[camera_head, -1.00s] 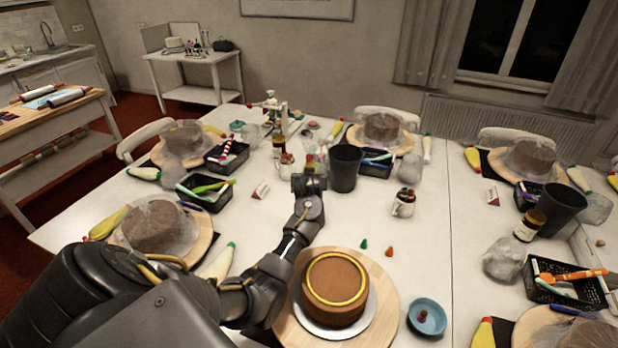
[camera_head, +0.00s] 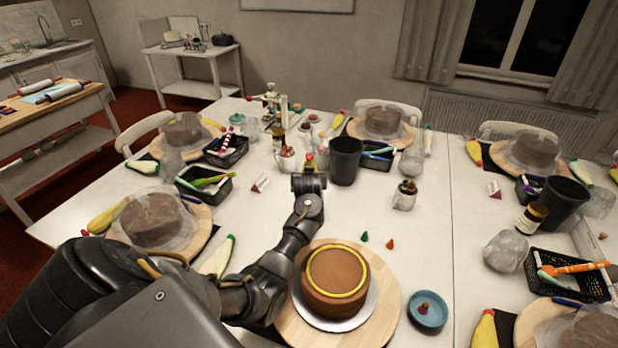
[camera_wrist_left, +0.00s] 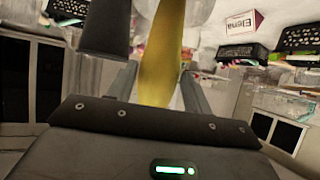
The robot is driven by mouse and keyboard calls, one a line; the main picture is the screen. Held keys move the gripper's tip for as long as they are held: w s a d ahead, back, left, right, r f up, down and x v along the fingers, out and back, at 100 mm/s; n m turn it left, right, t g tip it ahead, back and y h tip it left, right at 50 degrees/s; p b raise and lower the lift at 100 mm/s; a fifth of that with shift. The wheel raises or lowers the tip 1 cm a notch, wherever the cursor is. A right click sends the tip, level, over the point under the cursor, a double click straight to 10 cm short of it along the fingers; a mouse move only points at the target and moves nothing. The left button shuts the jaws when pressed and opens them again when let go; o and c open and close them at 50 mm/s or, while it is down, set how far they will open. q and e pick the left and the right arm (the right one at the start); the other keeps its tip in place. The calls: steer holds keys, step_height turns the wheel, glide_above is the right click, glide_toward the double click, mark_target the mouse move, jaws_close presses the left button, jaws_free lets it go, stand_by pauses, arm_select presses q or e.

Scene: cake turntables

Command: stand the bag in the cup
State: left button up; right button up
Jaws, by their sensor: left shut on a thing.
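The dark tall cup (camera_head: 346,163) stands upright on the white table, just right of my left gripper. My left gripper (camera_head: 309,172) is shut on a yellow bag. A little of the bag (camera_head: 309,160), with a reddish tip, shows past the gripper in the head view. In the left wrist view the yellow bag (camera_wrist_left: 162,55) runs between the fingers of my left gripper (camera_wrist_left: 158,85). A dark cylinder beside it there looks like the cup (camera_wrist_left: 105,28). The bag appears to be beside the cup, not in it. My right gripper is out of view.
A chocolate cake (camera_head: 336,282) on a round board is near the front. A black tray (camera_head: 376,160) is behind the cup. A name card (camera_head: 260,184) stands at left.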

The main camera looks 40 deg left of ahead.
arm_select(q)
steer(key=shift+f, duration=0.3)
steer(key=o, duration=1.1)
steer(key=shift+f, duration=0.1)
steer(key=shift+c, duration=0.2)
steer(key=p+v, duration=0.5)
steer(key=shift+s+d+f+p, duration=0.2)
steer(key=shift+f+p, duration=0.1)
steer(key=shift+f, duration=0.1)
